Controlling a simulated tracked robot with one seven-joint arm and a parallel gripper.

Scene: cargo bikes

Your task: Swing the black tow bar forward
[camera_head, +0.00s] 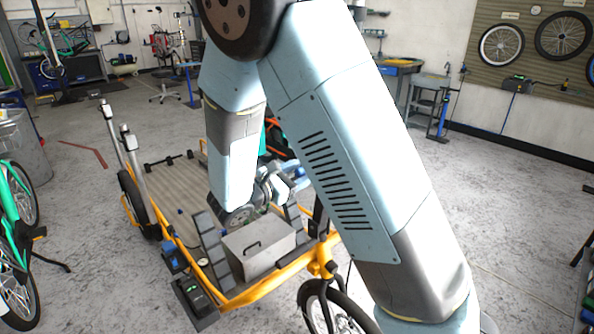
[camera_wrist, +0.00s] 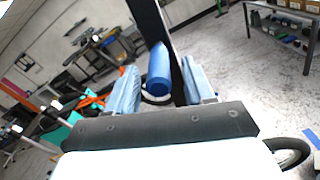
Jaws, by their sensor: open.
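My gripper (camera_wrist: 163,88) is open, with its two light-blue fingers apart in the wrist view. A dark upright bar (camera_wrist: 172,45), which looks like the black tow bar, runs from the top edge down between the fingers. A blue cylinder (camera_wrist: 158,72), perhaps its grip, lies beside the bar, also between the fingers in the picture. I cannot tell whether either finger touches it. In the head view a short black upright piece (camera_head: 319,216) stands at the cargo bike's right side. My arm hides much of that area and the gripper's fingertips.
The yellow-framed cargo bike (camera_head: 262,294) has a wooden deck (camera_head: 165,184) and carries a grey box (camera_head: 262,246) with a handle. Green bikes (camera_head: 18,215) stand at the left. Open concrete floor lies behind and to the right. A shelf (camera_wrist: 285,25) stands at upper right in the wrist view.

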